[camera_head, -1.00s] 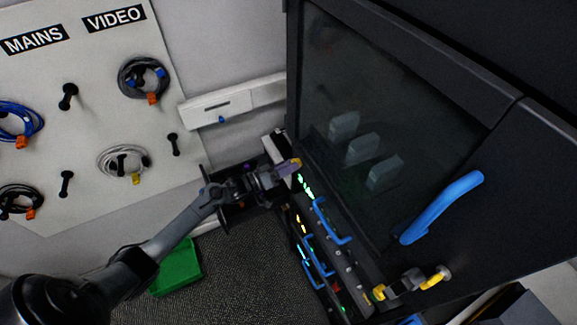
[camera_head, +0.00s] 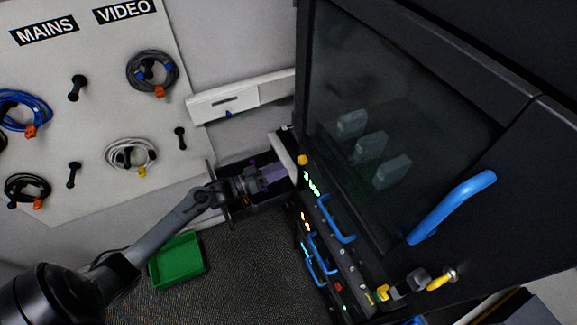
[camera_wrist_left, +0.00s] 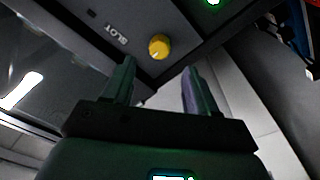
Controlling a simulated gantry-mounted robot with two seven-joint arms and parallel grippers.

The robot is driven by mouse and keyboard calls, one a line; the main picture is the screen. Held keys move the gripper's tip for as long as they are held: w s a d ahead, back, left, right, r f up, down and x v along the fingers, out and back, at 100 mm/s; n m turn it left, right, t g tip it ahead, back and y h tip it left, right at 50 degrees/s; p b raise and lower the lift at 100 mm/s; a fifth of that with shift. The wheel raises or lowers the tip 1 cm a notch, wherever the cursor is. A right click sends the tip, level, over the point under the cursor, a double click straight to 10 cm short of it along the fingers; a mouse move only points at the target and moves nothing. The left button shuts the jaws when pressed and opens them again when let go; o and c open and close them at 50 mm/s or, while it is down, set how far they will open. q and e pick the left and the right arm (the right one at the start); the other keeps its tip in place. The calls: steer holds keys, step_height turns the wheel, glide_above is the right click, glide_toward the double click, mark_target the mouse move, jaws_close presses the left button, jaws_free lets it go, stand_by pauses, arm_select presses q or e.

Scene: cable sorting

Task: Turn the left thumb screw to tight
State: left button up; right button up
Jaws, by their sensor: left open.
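The left thumb screw (camera_head: 302,160) is a small yellow knob at the left end of the rack panel's front. It also shows in the left wrist view (camera_wrist_left: 159,46), beside the word SLOT. My left gripper (camera_head: 284,173) is open and empty just to the left of the knob and below it. In the wrist view its two fingers (camera_wrist_left: 157,68) stand apart, and the knob appears beyond the fingertips, between their lines. A gap shows between knob and fingers. My right gripper is in neither view.
Blue handles (camera_head: 335,222) and small lights line the rack front. Another yellow fitting (camera_head: 441,280) is at its right end. A green tray (camera_head: 178,262) lies on the floor. Coiled cables (camera_head: 152,73) hang on the wall board. A dark glass door (camera_head: 390,110) stands above the panel.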

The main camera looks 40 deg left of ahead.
arm_select(q)
steer(key=shift+v, duration=2.15)
